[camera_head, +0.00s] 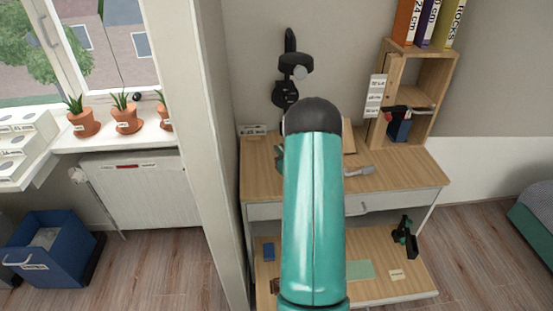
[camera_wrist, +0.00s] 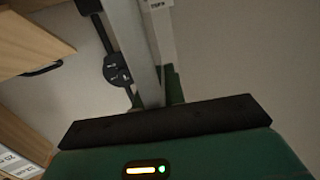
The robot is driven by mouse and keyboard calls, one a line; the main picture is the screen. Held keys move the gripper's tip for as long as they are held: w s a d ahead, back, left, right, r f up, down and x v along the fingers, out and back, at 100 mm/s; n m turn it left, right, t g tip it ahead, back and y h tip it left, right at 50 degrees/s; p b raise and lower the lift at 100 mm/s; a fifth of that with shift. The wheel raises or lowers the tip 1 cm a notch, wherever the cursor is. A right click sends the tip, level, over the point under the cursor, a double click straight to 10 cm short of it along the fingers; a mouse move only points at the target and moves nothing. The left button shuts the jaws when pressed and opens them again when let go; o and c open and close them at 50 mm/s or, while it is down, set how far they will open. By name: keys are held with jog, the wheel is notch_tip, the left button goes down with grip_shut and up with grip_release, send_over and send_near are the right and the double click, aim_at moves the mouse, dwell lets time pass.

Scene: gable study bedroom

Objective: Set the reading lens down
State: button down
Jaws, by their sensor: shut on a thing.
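My gripper shows in the wrist view as two pale grey fingers (camera_wrist: 150,22) close together above a dark bar and green body. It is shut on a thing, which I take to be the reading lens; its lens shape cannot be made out. A white label with dark letters shows at the fingers' far end. In the head view my teal arm hides most of the gripper and what it holds. A wooden desk (camera_head: 405,173) lies behind and under the arm. A grey object (camera_head: 357,171) shows right of the arm over the desk; I cannot tell what it is.
A wooden shelf unit (camera_head: 384,100) stands at the desk's back right, with books on top. A black fixture (camera_head: 290,70) is at the wall. A lower board (camera_head: 310,295) holds a black-green clamp (camera_head: 405,235) and small items. A white post (camera_head: 212,140) stands left. The right desktop is clear.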

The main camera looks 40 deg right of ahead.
jog(key=w+f, duration=0.2)
jog(key=f, duration=0.1)
jog(key=w+f, duration=0.1)
jog(key=f, duration=0.1)
jog(key=shift+a, duration=0.2)
jog(key=shift+s+d+f, duration=0.1)
jog(key=shift+s+f, duration=0.1)
jog(key=shift+f, duration=0.05)
jog(key=shift+w, duration=0.2)
jog(key=shift+s+f, duration=0.15)
jog(key=c, duration=1.5)
grip_release()
